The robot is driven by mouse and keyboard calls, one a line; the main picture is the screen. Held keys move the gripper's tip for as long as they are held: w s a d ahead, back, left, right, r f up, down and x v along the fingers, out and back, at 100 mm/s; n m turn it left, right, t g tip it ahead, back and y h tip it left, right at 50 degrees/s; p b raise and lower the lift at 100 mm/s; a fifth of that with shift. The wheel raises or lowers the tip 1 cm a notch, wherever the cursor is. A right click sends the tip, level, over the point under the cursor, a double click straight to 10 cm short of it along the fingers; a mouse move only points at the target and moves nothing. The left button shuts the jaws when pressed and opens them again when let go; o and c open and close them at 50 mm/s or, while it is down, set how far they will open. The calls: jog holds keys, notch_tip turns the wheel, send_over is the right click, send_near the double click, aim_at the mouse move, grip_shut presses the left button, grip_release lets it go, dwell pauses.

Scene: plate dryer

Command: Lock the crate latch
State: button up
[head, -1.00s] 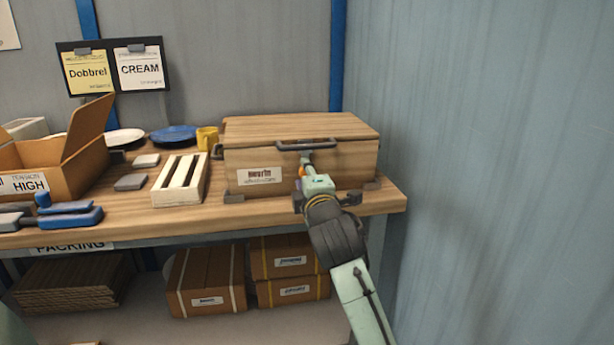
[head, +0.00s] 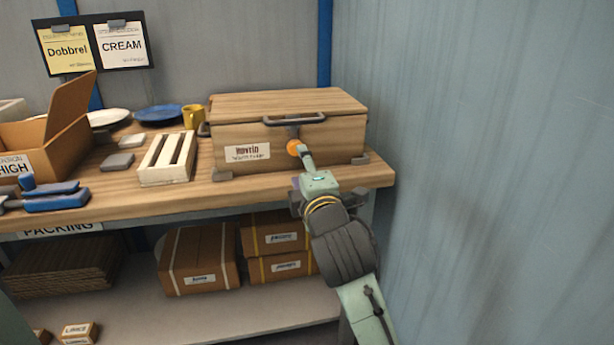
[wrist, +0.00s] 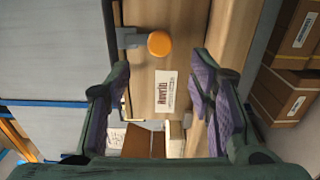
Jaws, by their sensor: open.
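The wooden crate (head: 335,140) stands at the right end of the bench with its lid (head: 290,103) down. Its latch is a grey piece with an orange knob (head: 293,147) on the front face, below the dark bar handle (head: 293,120). In the wrist view, the orange knob (wrist: 159,43) sits beside the grey latch piece (wrist: 129,38), beyond my fingertips. My gripper (wrist: 163,72) is open and empty, its fingers spread either side of the view. In the head view, my gripper (head: 306,162) is in front of the crate, just below and right of the knob.
A white slatted crate (head: 167,160), a yellow mug (head: 193,116) and an open cardboard box (head: 55,140) stand left of the crate. The wall (head: 480,150) is close on the right. Cardboard cartons (head: 200,260) fill the shelf below.

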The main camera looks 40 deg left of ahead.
jog(key=shift+v, duration=1.75)
jog(key=shift+a, duration=0.1)
